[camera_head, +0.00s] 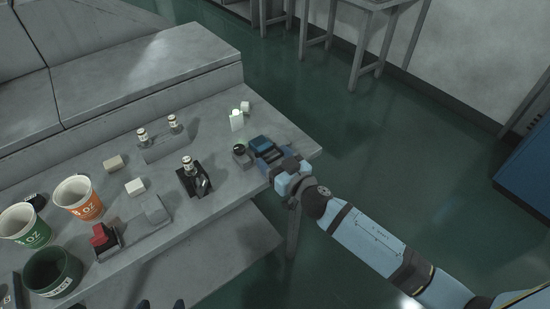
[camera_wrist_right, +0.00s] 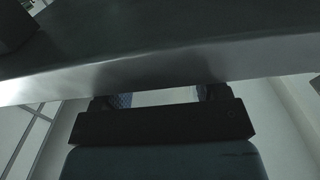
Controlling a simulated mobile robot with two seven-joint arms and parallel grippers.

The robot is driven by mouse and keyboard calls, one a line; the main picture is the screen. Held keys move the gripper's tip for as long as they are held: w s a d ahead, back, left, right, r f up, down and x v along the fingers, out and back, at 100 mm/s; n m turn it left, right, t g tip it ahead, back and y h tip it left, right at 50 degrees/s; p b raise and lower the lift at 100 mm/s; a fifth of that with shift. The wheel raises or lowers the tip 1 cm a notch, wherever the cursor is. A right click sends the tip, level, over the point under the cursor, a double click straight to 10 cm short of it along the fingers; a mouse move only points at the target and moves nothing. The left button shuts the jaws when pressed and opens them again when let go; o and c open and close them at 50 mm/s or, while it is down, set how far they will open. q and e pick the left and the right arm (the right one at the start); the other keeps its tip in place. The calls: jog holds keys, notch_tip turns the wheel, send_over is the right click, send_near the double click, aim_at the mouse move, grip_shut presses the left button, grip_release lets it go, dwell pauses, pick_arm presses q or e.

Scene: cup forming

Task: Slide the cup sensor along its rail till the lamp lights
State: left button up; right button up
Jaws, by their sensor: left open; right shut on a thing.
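In the head view, my right gripper (camera_head: 262,149) is at the table's right end, beside a small grey piece with a round black top (camera_head: 240,150). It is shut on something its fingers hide. In the wrist view its fingers (camera_wrist_right: 166,97) show below the table edge, with a pale gap between them. Two dark tips at the bottom edge look like my open left gripper (camera_head: 161,304). A rail-like base (camera_head: 130,240) carries a red block (camera_head: 103,237) and a grey block (camera_head: 156,211). I cannot tell which piece is the cup sensor or whether a lamp is lit.
An orange cup (camera_head: 78,198), a green-and-white cup (camera_head: 25,228) and a dark green bowl (camera_head: 52,272) crowd the table's left. A black stand (camera_head: 194,180) holds a vial. A pale upright block (camera_head: 237,120) stands behind the right gripper.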

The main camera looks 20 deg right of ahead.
jog(key=o, duration=1)
jog(key=shift+s, duration=0.1)
jog(key=v, duration=1.3)
jog(key=shift+s+d+b, duration=0.15)
jog(key=shift+s+b, duration=0.15)
jog(key=shift+b, duration=0.1)
jog(key=shift+r, duration=0.1)
